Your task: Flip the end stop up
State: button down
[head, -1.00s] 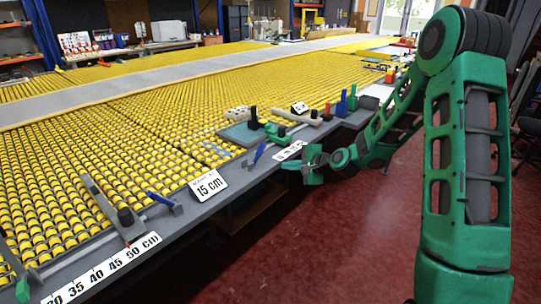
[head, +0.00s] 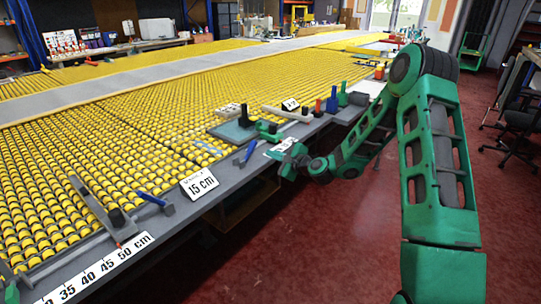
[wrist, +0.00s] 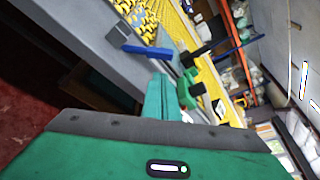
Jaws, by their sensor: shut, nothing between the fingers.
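A green block-like piece (head: 268,130) lies at the front edge of the roller table, beside a teal plate (head: 233,132) with a dark post. It may be the end stop, but I cannot tell for sure. It seems to lie low and flat. A green piece (wrist: 188,90) also shows just beyond my fingers in the wrist view. My gripper (head: 287,163) is in front of the table edge, below and right of that piece in the head view. Its fingers (wrist: 160,100) are shut and empty, and contact with the piece cannot be judged.
A blue-handled tool with a grey head (head: 245,152) lies near my gripper; another (head: 153,201) lies further left. A 15 cm sign (head: 199,184) and a ruler strip (head: 100,275) line the table edge. Red and blue posts (head: 331,100) stand to the right. Red floor (head: 300,250) is clear.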

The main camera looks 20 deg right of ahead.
jog(key=x, duration=0.8)
jog(key=shift+w, duration=0.1)
